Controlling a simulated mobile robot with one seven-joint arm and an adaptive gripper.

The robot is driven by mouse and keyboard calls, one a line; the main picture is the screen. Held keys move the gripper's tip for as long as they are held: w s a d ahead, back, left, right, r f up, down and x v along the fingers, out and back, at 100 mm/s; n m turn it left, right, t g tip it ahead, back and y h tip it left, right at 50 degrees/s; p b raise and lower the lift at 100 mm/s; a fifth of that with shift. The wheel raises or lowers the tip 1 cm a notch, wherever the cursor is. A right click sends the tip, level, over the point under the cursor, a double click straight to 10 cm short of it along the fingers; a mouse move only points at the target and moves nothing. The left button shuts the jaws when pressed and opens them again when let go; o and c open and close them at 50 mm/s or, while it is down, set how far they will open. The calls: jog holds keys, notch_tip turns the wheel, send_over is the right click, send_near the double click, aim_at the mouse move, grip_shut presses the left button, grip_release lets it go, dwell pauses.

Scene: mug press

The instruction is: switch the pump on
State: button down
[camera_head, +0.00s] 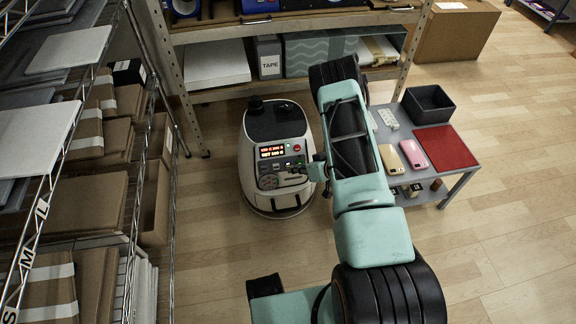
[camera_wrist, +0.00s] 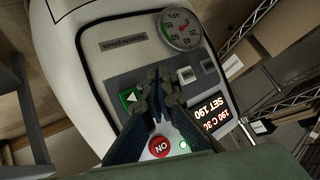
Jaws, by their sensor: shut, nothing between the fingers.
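The white press machine (camera_head: 250,165) stands on the floor with a dark control panel on its sloping front. In the wrist view the panel (camera_wrist: 112,82) carries a lit display (camera_wrist: 208,113), a red ON button (camera_wrist: 159,147), a green button with a white triangle (camera_wrist: 130,97), a small grey switch (camera_wrist: 187,74), a lit green lamp (camera_wrist: 184,145) and a round kPa gauge (camera_wrist: 182,29). My gripper (camera_wrist: 163,84) is shut and empty over the panel, between the green button and the grey switch. Its fingers hide part of the panel. Contact cannot be told.
A low grey table (camera_head: 460,177) at right holds a red mat (camera_head: 446,147), phones (camera_head: 414,153) and a black bin (camera_head: 427,100). Wire shelving with boxes (camera_head: 85,145) stands close at left. A metal rack (camera_head: 290,27) is behind the machine. The floor in front is clear.

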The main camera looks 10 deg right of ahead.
jog(key=shift+s+r+p, duration=0.2)
jog(key=shift+s+p, duration=0.1)
jog(key=shift+s, duration=0.25)
jog(key=shift+s, duration=0.15)
jog(key=s+p, duration=0.1)
jog(key=s, duration=0.1)
jog(key=s+r+p, duration=0.1)
jog(key=s+p, duration=0.1)
jog(key=s, duration=0.1)
jog(key=shift+s+r, duration=0.15)
jog(key=shift+s, duration=0.15)
